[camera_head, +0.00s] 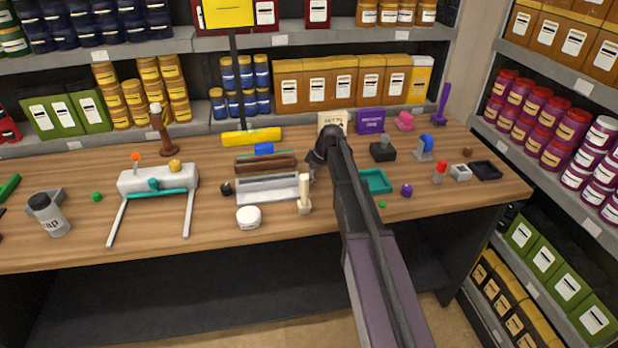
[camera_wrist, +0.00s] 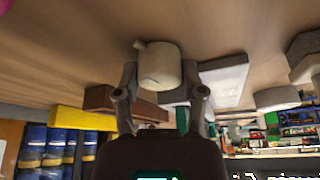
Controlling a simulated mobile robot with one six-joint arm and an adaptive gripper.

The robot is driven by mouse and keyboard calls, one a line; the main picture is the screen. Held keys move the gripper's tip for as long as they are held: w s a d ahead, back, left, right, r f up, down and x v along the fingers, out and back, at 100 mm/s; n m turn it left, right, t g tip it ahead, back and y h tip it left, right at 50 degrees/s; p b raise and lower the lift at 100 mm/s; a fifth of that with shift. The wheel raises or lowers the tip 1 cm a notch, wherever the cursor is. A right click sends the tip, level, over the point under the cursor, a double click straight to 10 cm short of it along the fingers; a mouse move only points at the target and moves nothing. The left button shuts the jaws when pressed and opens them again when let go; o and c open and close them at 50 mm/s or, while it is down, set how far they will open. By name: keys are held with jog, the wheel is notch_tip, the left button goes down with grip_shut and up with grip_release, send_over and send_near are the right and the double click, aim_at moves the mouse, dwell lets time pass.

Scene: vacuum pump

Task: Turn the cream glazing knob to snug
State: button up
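A rounded cream piece (camera_wrist: 160,66), which looks like the knob, stands between my finger ends in the wrist view, with a small nub on its table side. That view is upside down. In the head view a tall cream piece on a small base (camera_head: 304,190) stands near the table's front; it may be the same piece. My gripper (camera_wrist: 160,70) has its fingers apart, one on each side of the cream piece. Narrow gaps seem to show, but contact is hard to judge. In the head view my arm hides most of the gripper.
A grey tray (camera_head: 268,189) and a brown block (camera_head: 265,163) lie left of the cream piece. A round white jar (camera_head: 248,217) is at the front. A teal tray (camera_head: 376,181) lies right of my arm. A yellow bar (camera_head: 251,136) lies behind.

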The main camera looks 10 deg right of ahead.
jog(key=shift+c, duration=0.5)
jog(key=shift+s+m, duration=0.1)
jog(key=shift+m, duration=0.3)
jog(key=shift+m+t+h, duration=0.3)
jog(key=shift+m+t, duration=0.2)
jog(key=shift+m, duration=0.7)
jog(key=shift+m+t+h, duration=0.3)
jog(key=shift+m+t, duration=0.1)
jog(key=shift+m, duration=0.9)
jog(key=o, duration=1.1)
jog(key=shift+o, duration=0.2)
